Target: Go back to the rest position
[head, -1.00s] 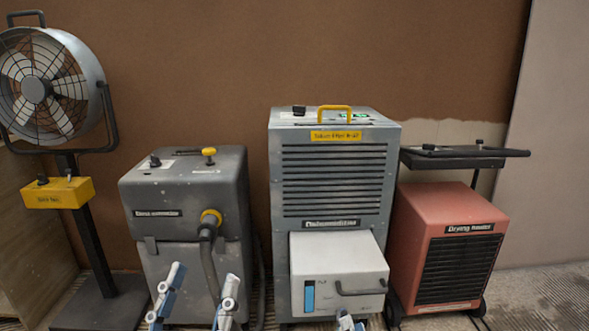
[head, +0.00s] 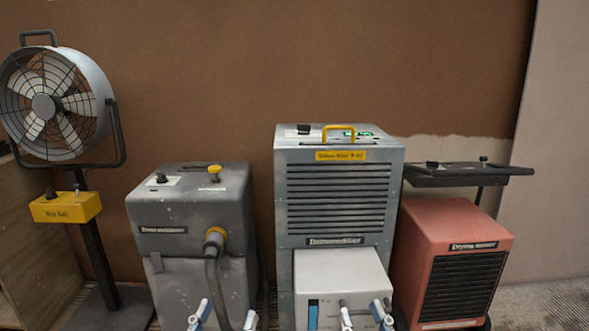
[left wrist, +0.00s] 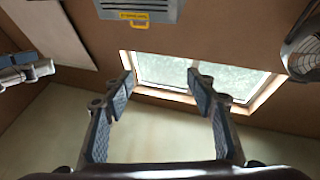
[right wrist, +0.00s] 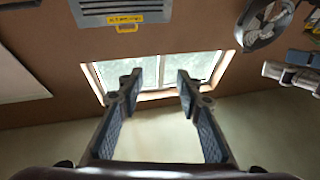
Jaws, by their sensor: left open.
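My left gripper (head: 226,318) shows at the bottom edge of the head view, in front of the dark grey machine with the hose. Only its two fingertips show, set apart. In the left wrist view (left wrist: 160,88) its fingers are spread with nothing between them. My right gripper (head: 364,317) shows at the bottom edge of the head view, in front of the pale box on the dehumidifier. In the right wrist view (right wrist: 156,88) its fingers are also spread and empty. Both arms behind the fingertips are out of the head view.
A grey dehumidifier (head: 338,258) stands between the dark grey machine (head: 165,205) and a red drying heater (head: 425,245). A stand fan (head: 85,125) with a yellow box (head: 66,207) is at left. A window (left wrist: 170,72) shows in the left wrist view.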

